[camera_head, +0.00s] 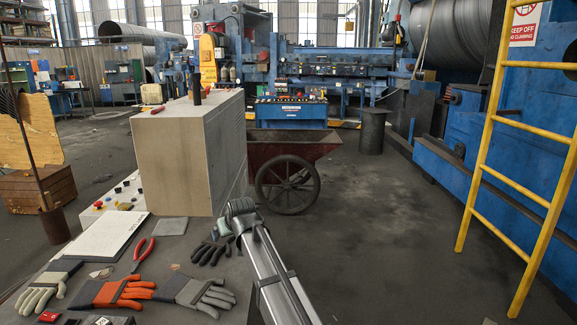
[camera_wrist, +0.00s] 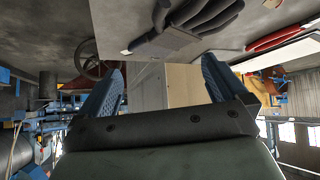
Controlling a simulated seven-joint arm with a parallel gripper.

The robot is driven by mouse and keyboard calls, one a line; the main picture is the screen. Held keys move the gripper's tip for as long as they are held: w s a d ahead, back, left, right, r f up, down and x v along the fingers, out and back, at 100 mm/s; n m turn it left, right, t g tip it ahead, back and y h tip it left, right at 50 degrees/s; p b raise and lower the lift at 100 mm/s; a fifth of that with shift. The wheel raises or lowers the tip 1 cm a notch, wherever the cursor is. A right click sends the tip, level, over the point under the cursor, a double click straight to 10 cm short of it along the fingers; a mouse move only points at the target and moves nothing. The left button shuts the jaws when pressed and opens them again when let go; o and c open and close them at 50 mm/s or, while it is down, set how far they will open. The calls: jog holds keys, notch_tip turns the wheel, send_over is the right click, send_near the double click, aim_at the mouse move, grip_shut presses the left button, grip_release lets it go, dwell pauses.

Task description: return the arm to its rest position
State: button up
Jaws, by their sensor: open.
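My gripper (camera_wrist: 163,75) shows in the wrist view, with two blue textured fingers spread well apart. Nothing is between the fingers, and the wrist picture is upside down. In the camera_head view my grey arm reaches up from the bottom centre, beside the right edge of the workbench. Its upper end is in front of the large grey-beige box, and I cannot make out the fingers there. A dark glove (camera_wrist: 190,22) lies on the bench beyond the fingers in the wrist view, apart from them.
Several gloves, including an orange one (camera_head: 112,292), and red pliers (camera_head: 144,252) lie on the bench. A big box (camera_head: 175,165) stands behind them. A wheeled cart (camera_head: 290,172) is beyond the bench. A yellow ladder (camera_head: 485,170) stands at right; the floor between is clear.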

jog(key=w+d+f+m+t+h, duration=0.1)
jog(key=w+d+f, duration=0.35)
jog(key=d, duration=0.35)
jog(key=w+d+f+m+t+h, duration=0.1)
jog(key=w+d+f+m, duration=0.15)
jog(key=w+d, duration=0.45)
jog(key=s+d+f+g, duration=0.1)
jog(key=s+d+f, duration=0.3)
jog(key=f, duration=0.3)
jog(key=s+d+f+g+h, duration=0.1)
jog(key=s+d+f, duration=0.2)
jog(key=f, duration=0.4)
jog(key=s+d+f+g, duration=0.2)
jog(key=s+d+f, duration=0.2)
jog(key=f, duration=0.4)
jog(key=s+d+f+m+g+h, duration=0.1)
jog(key=s+d+f+g, duration=0.2)
jog(key=s+f, duration=0.9)
jog(key=s+d+f+m+g, duration=0.1)
jog(key=s+d+f+g, duration=0.2)
jog(key=s+f, duration=0.95)
jog(key=s+d+f+g, duration=0.1)
jog(key=s+f+g, duration=0.1)
jog(key=s, duration=1.4)
jog(key=s+d+f+g, duration=0.2)
jog(key=s+g, duration=0.2)
jog(key=s, duration=1.3)
jog(key=shift+d+g, duration=0.25)
jog(key=shift+g, duration=0.15)
